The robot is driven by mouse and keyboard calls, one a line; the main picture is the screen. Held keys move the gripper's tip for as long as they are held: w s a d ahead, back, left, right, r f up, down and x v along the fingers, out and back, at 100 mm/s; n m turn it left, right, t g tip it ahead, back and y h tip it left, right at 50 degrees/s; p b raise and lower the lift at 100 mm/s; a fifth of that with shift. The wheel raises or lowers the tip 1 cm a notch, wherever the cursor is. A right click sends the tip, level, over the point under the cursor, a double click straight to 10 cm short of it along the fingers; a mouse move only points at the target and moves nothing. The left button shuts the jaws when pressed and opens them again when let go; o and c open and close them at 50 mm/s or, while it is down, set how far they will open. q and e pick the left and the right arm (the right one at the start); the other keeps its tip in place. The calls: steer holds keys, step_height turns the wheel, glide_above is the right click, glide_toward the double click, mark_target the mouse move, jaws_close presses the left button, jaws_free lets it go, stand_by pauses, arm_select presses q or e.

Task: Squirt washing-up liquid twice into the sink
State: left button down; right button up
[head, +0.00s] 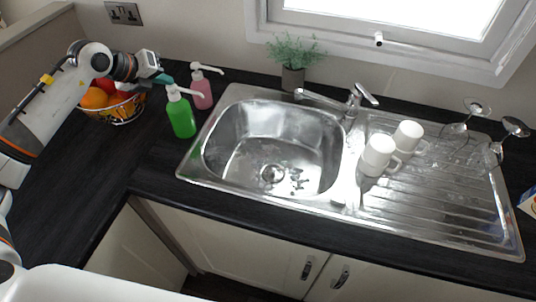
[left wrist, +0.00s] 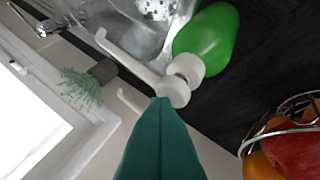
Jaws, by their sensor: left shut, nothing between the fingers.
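A green pump bottle (head: 181,117) with a white pump head stands on the dark worktop left of the sink. A pink pump bottle (head: 202,90) stands just behind it. The steel sink bowl (head: 228,141) is to their right. My left gripper (head: 167,80) is shut and empty, with its teal fingertips at the green bottle's pump head; I cannot tell whether they touch. In the left wrist view the fingers (left wrist: 160,140) lie just beside the white pump head (left wrist: 176,84), with the green bottle (left wrist: 208,42) beyond. My right gripper is not in view.
A fruit basket (head: 124,110) stands left of the bottles, below my left arm. A tap (head: 352,101) and a potted plant (head: 293,76) are behind the sink. White mugs (head: 378,153) and upturned glasses (head: 489,152) stand on the drainer.

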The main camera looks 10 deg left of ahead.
arm_select(q)
steer(key=shift+r, duration=0.15)
steer(key=shift+r+p, duration=1.95)
steer(key=shift+r, duration=1.2)
steer(key=shift+f, duration=0.1)
